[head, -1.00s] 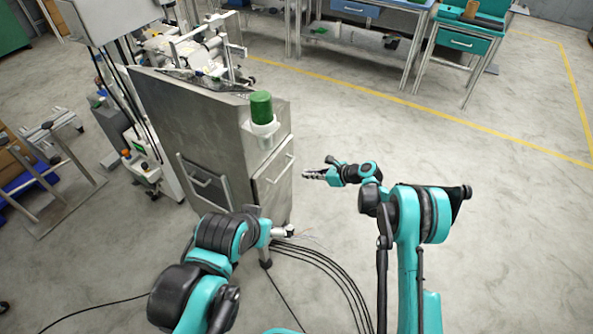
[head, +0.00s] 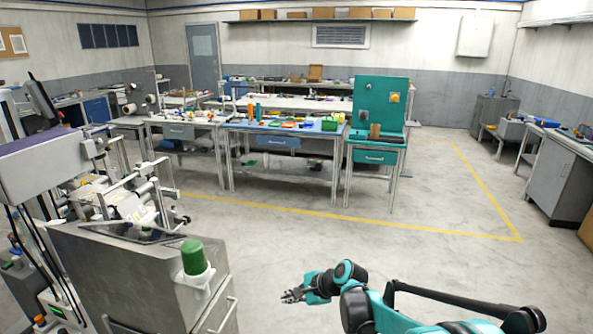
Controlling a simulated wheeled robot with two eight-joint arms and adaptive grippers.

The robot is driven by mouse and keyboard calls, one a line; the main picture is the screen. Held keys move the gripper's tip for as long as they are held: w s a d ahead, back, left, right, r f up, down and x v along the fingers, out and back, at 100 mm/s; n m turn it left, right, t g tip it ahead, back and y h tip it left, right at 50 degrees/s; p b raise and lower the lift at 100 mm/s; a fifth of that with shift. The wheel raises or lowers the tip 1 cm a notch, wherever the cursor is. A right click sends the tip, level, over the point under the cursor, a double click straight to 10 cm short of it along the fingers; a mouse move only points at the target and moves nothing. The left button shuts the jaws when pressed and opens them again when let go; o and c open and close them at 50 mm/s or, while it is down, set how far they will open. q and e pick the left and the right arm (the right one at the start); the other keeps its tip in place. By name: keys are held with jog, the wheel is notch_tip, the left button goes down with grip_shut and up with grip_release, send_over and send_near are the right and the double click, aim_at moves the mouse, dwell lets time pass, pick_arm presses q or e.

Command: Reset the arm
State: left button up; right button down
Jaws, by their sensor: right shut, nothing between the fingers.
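My right arm comes in from the lower right in the head view. Its gripper (head: 293,295) is shut and empty, held over bare floor to the right of the grey metal cabinet (head: 135,270). A gap of floor shows between the gripper and the cabinet. My left arm and its gripper are out of view.
A green cylinder (head: 193,256) in a white holder (head: 196,280) sits at the cabinet's right side. A machine with white rollers (head: 125,203) stands behind the cabinet. A blue-topped workbench (head: 283,128) and a teal station (head: 380,105) stand farther back. Open floor lies between.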

jog(key=s+d+r+n+t+h, duration=0.1)
jog(key=s+d+r+n+h, duration=0.1)
jog(key=s+d+r+n, duration=0.35)
jog(key=s+d+r+n+h, duration=0.2)
jog(key=s+d, duration=0.4)
jog(key=s, duration=0.3)
jog(key=s+d+f+n+h, duration=0.1)
jog(key=s+d+n+h, duration=0.1)
jog(key=s, duration=0.5)
jog(key=s+d+n+t+h, duration=0.1)
jog(key=s+d+n, duration=0.4)
jog(key=s+d, duration=0.1)
jog(key=shift+s+d+f+t+h, duration=0.3)
jog(key=shift+s+d+f+h, duration=0.1)
jog(key=shift+s, duration=0.4)
